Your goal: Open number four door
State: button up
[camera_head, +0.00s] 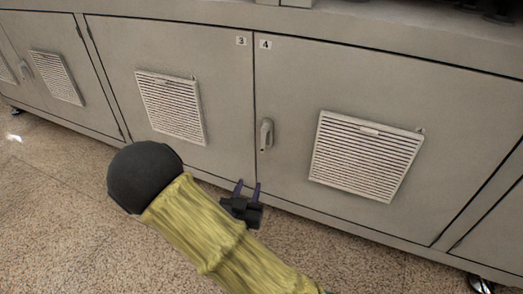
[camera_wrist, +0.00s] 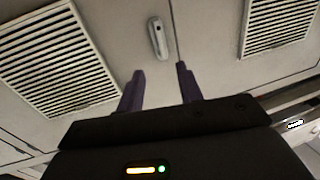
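The number four door (camera_head: 290,90) is a grey cabinet panel, shut flush with its neighbour, with a "4" label (camera_head: 265,44) at its top left corner. Its small upright handle (camera_head: 266,134) sits near its left edge, beside the seam with door three. The handle also shows in the wrist view (camera_wrist: 158,38), beyond the fingertips. My gripper (camera_head: 248,184) is open and empty, below the handle and apart from it in the picture. Its two dark purple fingers stand apart in the wrist view (camera_wrist: 160,68).
Door four has a louvred vent (camera_head: 366,156) right of the handle. The number three door (camera_head: 215,80) is shut at the left, with its own vent (camera_head: 171,106). More cabinet panels continue on both sides. The speckled floor (camera_head: 50,210) in front looks clear.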

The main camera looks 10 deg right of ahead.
aim_at(263, 146)
jog(key=b+x, duration=0.6)
jog(key=x, duration=1)
jog(key=shift+w+d+f, duration=0.1)
jog(key=shift+w+f, duration=0.05)
jog(key=shift+w, duration=0.15)
jog(key=shift+w+d, duration=0.2)
jog(key=shift+w, duration=0.1)
grip_shut()
